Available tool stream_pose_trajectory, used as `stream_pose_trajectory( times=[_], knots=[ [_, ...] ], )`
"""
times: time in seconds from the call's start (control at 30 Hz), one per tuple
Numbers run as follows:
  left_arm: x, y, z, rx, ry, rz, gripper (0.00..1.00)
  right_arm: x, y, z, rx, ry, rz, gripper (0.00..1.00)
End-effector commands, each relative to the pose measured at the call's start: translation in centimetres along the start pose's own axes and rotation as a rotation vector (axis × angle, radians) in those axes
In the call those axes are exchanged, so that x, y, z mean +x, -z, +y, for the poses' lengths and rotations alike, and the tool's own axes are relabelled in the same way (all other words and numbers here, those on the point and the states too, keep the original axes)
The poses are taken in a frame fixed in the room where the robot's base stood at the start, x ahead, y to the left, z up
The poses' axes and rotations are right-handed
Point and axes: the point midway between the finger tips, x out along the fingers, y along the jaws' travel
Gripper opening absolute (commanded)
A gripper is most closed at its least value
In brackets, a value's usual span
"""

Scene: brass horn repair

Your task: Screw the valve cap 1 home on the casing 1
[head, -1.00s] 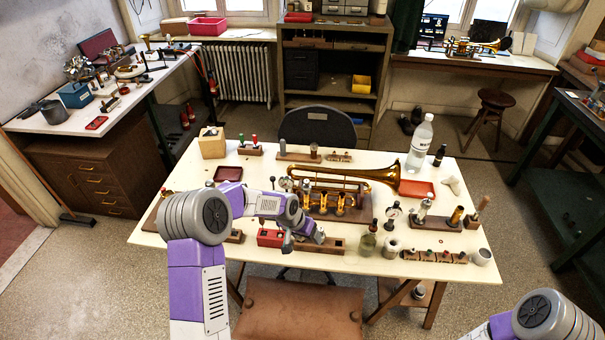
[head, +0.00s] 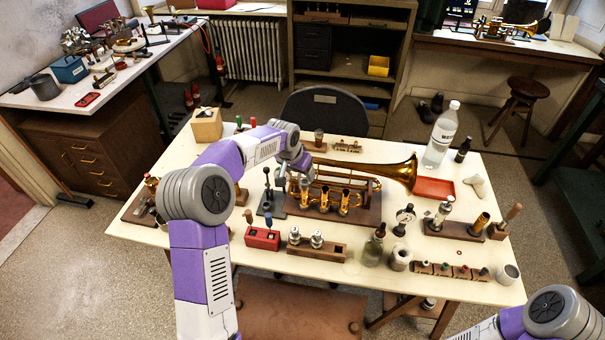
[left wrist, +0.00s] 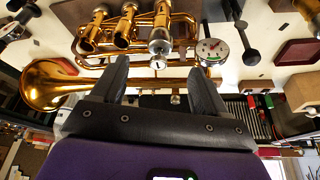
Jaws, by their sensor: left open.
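The brass horn (head: 400,172) lies on a wooden stand on the table, its bell to the right. Its three upright valve casings face me. Casing 1 (left wrist: 160,20) is the one nearest my left gripper. A silver cap, which looks like valve cap 1 (left wrist: 158,45), sits at its end; I cannot tell how far it is screwed on. My left gripper (head: 298,170) is at the left end of the horn. In the left wrist view its fingers (left wrist: 158,72) are open and empty, apart from the cap. My right gripper is out of view.
Two silver valve parts (head: 306,240) stand in a wooden block at the front. A red box (head: 262,238) is left of it. A glass bottle (head: 374,248) and a dial gauge (head: 404,218) stand to the right. A round dial (left wrist: 212,50) is close beside my left fingers.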

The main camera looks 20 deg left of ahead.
Motion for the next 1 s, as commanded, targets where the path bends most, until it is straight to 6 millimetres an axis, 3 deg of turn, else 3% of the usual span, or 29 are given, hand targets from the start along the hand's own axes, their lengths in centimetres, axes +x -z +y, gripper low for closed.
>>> stream_pose_trajectory(
  times=[0.6, 0.97, 1.0],
  knots=[
    [7.1, 0.0, 0.0, 0.0, -0.001, 0.001, 0.74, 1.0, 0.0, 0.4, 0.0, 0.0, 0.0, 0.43],
    [7.6, 0.0, 0.0, 0.0, 0.0, 0.002, 0.74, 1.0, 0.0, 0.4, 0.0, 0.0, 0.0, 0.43],
    [7.6, 0.0, 0.0, 0.0, 0.0, 0.002, 0.68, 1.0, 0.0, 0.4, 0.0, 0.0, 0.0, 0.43]
  ],
)
